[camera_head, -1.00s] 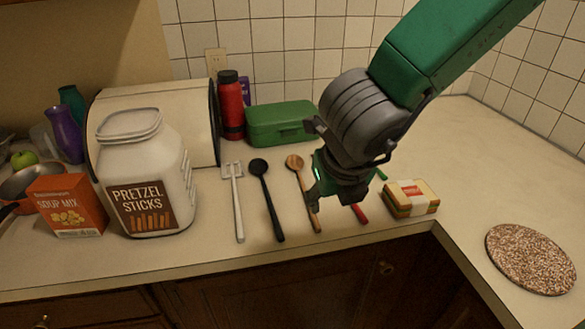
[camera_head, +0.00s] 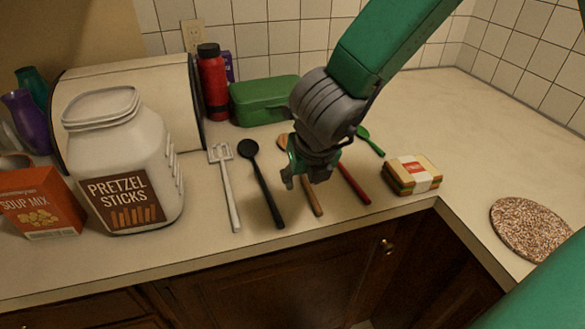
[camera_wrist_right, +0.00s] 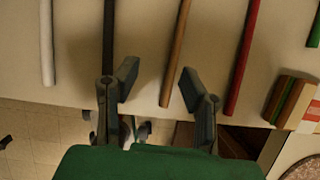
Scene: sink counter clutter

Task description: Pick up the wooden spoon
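The wooden spoon (camera_head: 314,202) lies on the counter, its handle toward the front edge. My right gripper (camera_head: 303,180) is above it and hides the middle of the spoon in the head view; part of the bowl shows behind the gripper. In the right wrist view, the spoon's brown handle (camera_wrist_right: 178,50) runs between the open fingers of my right gripper (camera_wrist_right: 159,80), closer to the right finger. The fingers hold nothing. I cannot tell the exact height above the counter. My left gripper is not in view.
A black spoon (camera_head: 262,185) and white spatula (camera_head: 229,190) lie left of the wooden spoon. A red-handled utensil (camera_head: 354,185) and green utensil (camera_head: 370,143) lie right, near a sandwich (camera_head: 411,174). The pretzel jar (camera_head: 120,160) stands farther left. The right counter is mostly clear.

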